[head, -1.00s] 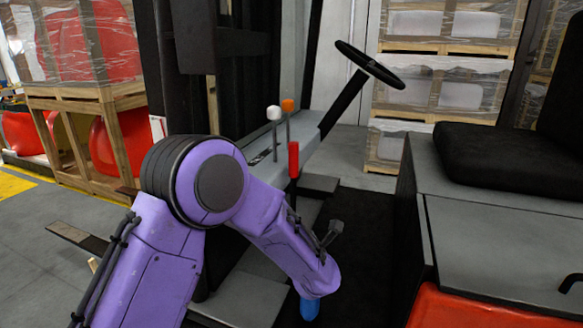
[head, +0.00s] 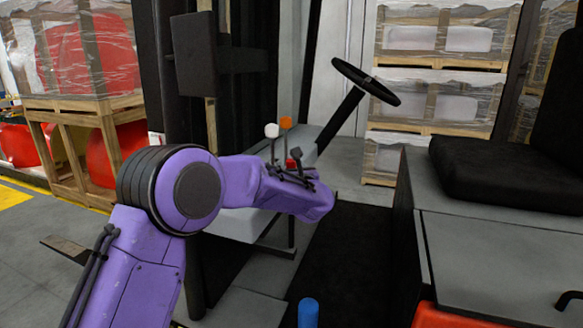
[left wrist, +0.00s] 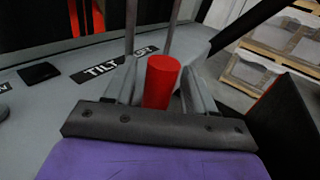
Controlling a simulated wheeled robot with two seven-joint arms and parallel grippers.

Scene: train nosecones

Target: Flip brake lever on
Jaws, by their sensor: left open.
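A lever with a red cylindrical grip (head: 294,163) stands beside the grey console; my forearm and wrist hide most of it in the head view. No label shows that it is the brake lever. In the left wrist view the red grip (left wrist: 163,84) stands upright between the two grey fingers of my left gripper (left wrist: 160,72). The fingers are open on either side of it; I cannot tell whether they touch it. In the head view the fingers are hidden behind my purple arm.
A steering wheel (head: 366,82) is beyond. A black seat (head: 495,165) is at right. A blue-topped handle (head: 308,312) is low in front.

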